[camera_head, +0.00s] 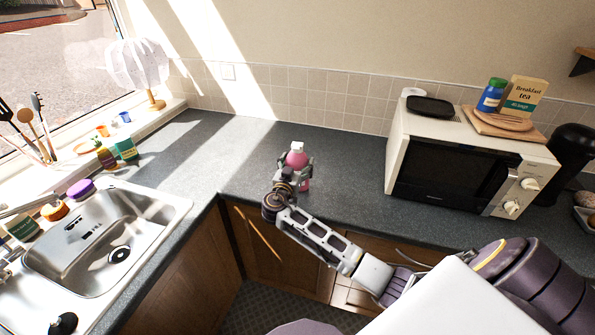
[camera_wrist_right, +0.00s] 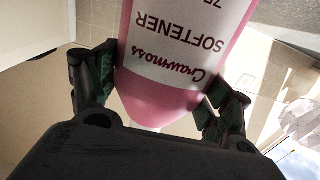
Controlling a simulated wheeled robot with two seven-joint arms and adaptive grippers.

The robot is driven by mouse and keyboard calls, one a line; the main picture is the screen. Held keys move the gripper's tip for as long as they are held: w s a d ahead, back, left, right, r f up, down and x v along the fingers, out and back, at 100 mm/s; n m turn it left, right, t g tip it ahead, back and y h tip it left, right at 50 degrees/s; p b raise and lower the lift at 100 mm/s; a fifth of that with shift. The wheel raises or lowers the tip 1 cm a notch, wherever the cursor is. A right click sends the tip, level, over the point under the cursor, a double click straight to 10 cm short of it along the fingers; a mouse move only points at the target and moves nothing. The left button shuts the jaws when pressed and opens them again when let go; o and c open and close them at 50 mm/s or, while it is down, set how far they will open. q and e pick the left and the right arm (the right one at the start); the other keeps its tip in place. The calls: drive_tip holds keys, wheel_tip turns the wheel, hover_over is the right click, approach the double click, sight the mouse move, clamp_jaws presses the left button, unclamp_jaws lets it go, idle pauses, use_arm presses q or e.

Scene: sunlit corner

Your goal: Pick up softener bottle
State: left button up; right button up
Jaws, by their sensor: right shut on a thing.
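The pink softener bottle (camera_head: 297,156) with a pale cap stands upright at the corner of the grey counter, partly hidden by my right gripper (camera_head: 293,172). In the right wrist view the bottle (camera_wrist_right: 180,60) shows its white label, upside down, reading "Crawmoss SOFTENER". The two fingers of my right gripper (camera_wrist_right: 160,85) press on either side of the bottle. I cannot tell whether its base touches the counter. My left gripper is not in view.
A white microwave (camera_head: 448,160) stands to the right, with a wooden board (camera_head: 478,125) and other things on top. A steel sink (camera_head: 100,245) is at the left, with several small items near the window. The counter (camera_head: 235,140) behind the bottle is clear.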

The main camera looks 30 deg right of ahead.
sight(298, 144)
drive_tip(key=shift+r, duration=0.1)
drive_tip(key=shift+r+b, duration=0.85)
drive_tip(key=shift+r, duration=4.15)
